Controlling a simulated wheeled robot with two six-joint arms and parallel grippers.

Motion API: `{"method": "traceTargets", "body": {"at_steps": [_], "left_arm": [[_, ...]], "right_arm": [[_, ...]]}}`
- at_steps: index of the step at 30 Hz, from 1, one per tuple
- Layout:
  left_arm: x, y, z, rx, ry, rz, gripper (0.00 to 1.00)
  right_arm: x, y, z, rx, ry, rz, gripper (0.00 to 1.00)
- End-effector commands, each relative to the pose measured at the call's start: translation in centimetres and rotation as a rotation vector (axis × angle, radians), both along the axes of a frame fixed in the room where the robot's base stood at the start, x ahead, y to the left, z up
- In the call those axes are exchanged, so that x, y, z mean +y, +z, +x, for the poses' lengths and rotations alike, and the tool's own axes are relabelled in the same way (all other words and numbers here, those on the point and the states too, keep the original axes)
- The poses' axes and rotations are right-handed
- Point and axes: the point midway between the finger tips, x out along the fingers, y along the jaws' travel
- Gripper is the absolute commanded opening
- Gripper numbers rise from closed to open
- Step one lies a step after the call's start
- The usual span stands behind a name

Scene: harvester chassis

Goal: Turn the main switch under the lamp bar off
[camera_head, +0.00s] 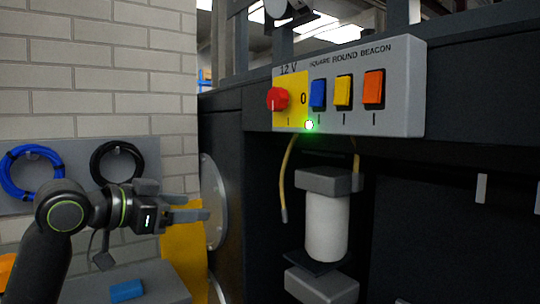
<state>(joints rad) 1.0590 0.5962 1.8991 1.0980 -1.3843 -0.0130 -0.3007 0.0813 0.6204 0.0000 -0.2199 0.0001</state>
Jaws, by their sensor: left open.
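The main switch is a red rotary knob (277,99) on a yellow plate (293,88) marked 12 V. The plate has a 0 to the right of the knob and an I below. A short pale mark on the knob looks upright, on its lower left part. A green lamp (309,125) glows at the lower edge of the grey switch panel (405,85). My left gripper (203,210) is open and empty, low at the left, below and left of the knob and well apart from it. My right gripper is not in view.
Blue (318,94), yellow (343,91) and orange (374,87) rocker switches sit right of the knob. Below the panel are a white cylinder (326,228) and a hanging yellow cable (287,180). Blue (18,175) and black cable coils hang at the left. Space before the panel looks clear.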

Motion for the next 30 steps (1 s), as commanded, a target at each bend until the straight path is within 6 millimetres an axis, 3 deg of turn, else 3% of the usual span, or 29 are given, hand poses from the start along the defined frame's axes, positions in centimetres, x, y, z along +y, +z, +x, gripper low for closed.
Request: {"method": "traceTargets", "body": {"at_steps": [1, 3, 6, 10, 13, 17, 30], "left_arm": [[-0.3, 3.6, -0.7, -0.045, -0.028, -0.010, 0.62], [-0.7, 7.7, -2.0, -0.095, -0.070, -0.025, 0.62], [-1.2, 12.7, -4.2, -0.154, -0.124, -0.043, 0.62], [-1.5, 17.1, -6.5, -0.209, -0.173, -0.061, 0.62], [-1.7, 18.7, -7.6, -0.228, -0.195, -0.069, 0.62], [-2.0, 19.4, -7.8, -0.235, -0.204, -0.072, 0.62], [-7.4, 19.5, -3.9, -0.230, -0.207, -0.074, 0.62]], "right_arm": [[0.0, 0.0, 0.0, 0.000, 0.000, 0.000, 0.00], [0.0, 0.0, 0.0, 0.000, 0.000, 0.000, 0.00], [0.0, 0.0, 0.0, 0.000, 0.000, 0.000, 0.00], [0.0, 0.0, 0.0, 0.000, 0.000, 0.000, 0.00], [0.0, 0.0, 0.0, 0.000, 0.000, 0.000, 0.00], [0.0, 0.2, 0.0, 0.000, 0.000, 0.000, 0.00], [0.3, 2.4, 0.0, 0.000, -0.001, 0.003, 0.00]]}}
